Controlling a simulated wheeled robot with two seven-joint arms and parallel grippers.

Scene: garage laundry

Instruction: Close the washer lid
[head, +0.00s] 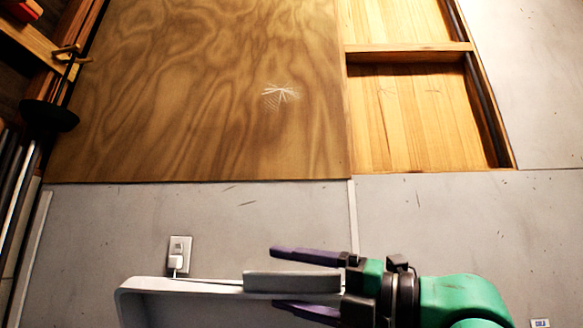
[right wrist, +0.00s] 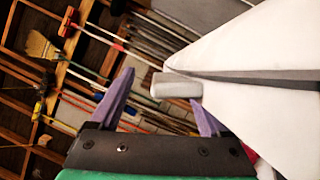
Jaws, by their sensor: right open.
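The white washer lid (head: 140,290) stands raised at the bottom of the head view, its top edge facing up. A grey handle block (head: 292,282) sits on that edge. My right gripper (head: 273,278) comes in from the right and is open, one purple finger above the handle block and one below it in the picture. In the right wrist view, the handle block (right wrist: 177,85) lies between the spread fingers of the gripper (right wrist: 161,87), and the white lid (right wrist: 255,50) fills the right side. Contact cannot be told. The washer body and my left gripper are not seen.
A grey wall with a plywood panel (head: 200,90) stands behind. A wall outlet with a plug (head: 178,254) is just above the lid's left part. Racks with long-handled tools (right wrist: 90,60) fill the left of the right wrist view.

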